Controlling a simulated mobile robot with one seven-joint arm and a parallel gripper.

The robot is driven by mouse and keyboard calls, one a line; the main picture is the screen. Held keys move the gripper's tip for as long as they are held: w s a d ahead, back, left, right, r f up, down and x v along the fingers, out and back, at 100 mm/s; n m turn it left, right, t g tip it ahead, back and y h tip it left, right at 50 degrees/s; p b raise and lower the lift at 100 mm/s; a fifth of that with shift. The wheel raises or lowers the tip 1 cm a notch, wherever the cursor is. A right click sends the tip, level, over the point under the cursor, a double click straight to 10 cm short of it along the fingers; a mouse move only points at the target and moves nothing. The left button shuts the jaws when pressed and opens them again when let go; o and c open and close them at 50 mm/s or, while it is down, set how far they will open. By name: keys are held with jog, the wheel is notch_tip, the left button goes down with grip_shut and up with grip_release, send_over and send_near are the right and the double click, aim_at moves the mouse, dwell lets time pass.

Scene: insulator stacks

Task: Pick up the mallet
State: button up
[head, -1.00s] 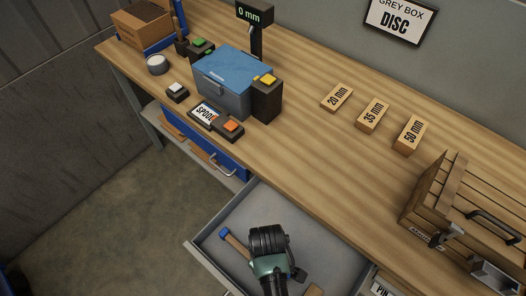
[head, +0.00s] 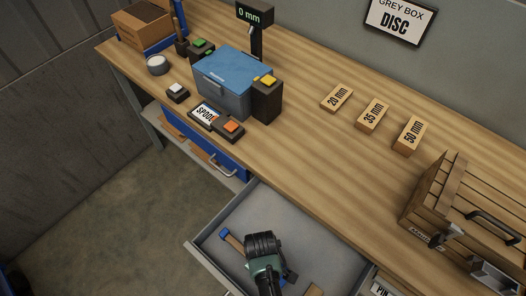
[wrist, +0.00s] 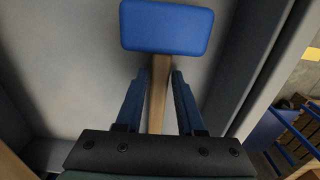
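The mallet lies in the open grey drawer (head: 325,238). In the wrist view its blue block head (wrist: 167,27) is at the top, and its wooden handle (wrist: 158,95) runs down toward my gripper. In the head view its blue end (head: 224,232) and part of the handle show left of my wrist, which hides the rest. My gripper (wrist: 160,75) is open, with one blue finger on each side of the handle and a narrow gap visible on both sides. The head lies beyond the fingertips.
Drawer walls stand close around my gripper. The wooden bench (head: 300,140) above holds a blue-lidded grey box (head: 225,95), several marked blocks (head: 372,115) and a wooden crate (head: 440,200). A wooden piece (head: 314,290) shows at the drawer's near edge.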

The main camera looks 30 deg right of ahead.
grip_shut()
